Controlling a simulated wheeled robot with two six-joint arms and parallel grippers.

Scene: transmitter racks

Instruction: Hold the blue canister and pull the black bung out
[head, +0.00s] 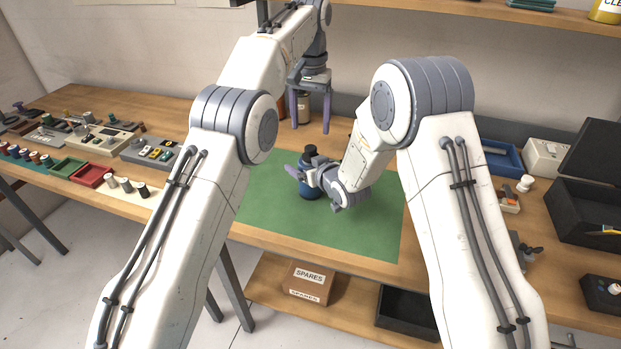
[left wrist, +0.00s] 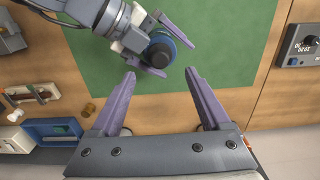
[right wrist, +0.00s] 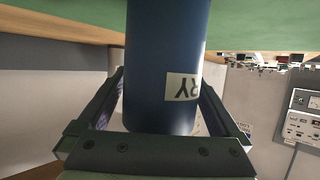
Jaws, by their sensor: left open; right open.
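The blue canister (head: 310,190) stands upright on the green mat (head: 262,210), with the black bung (head: 310,150) in its top. My right gripper (head: 298,174) is around the canister from the side, its open fingers either side of it. In the right wrist view the canister (right wrist: 160,60) stands between the fingers, with part of a white label showing. My left gripper (head: 311,122) is open and empty, raised behind the canister and pointing down. In the left wrist view the bung (left wrist: 161,54) lies just beyond its fingertips.
A blue tray (head: 500,157) and a white box (head: 545,157) stand at the right, beside a black open case (head: 585,205). A brown jar (head: 304,107) stands behind the mat. Small trays and devices fill the left. The mat around the canister is mostly clear.

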